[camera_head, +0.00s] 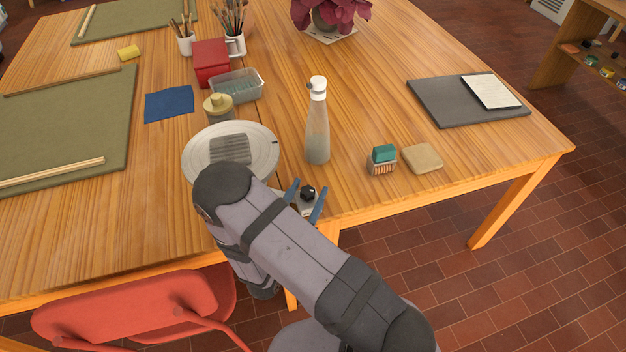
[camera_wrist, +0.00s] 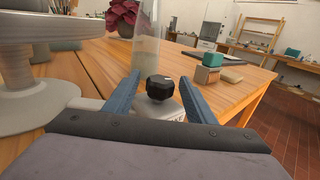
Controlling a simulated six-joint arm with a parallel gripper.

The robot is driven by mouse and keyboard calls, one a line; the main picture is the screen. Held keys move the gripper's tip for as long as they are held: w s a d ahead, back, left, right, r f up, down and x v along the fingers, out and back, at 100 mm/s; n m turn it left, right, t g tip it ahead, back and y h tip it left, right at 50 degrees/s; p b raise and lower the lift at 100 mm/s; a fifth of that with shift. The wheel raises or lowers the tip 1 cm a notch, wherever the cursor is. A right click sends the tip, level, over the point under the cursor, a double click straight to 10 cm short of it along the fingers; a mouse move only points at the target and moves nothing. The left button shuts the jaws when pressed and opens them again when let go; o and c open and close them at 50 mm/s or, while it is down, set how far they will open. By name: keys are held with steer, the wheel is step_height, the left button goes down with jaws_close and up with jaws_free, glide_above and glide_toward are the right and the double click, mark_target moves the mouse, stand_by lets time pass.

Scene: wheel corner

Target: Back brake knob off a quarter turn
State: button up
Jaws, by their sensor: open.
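The brake knob is a small black faceted knob (camera_head: 308,192) on a pale base near the table's front edge. It shows in the wrist view (camera_wrist: 160,89) with a small light mark on its top. My gripper (camera_head: 307,188) is open, its two blue fingers on either side of the knob. In the wrist view my gripper (camera_wrist: 158,84) has a clear gap between each finger and the knob. The banding wheel (camera_head: 262,150) has a pale round top with a grey slab (camera_head: 230,149) on it. My arm hides part of the wheel's front.
A clear bottle with a white top (camera_head: 317,130) stands just behind the knob. A small block with a teal top (camera_head: 383,155) and a tan sponge-like pad (camera_head: 422,158) lie to the right. A lidded jar (camera_head: 218,106) stands behind the wheel. The right-hand tabletop is mostly clear.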

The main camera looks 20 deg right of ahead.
mark_target(311, 187)
steer(key=shift+p+x, duration=0.3)
steer(key=shift+x, duration=1.6)
steer(key=c, duration=1)
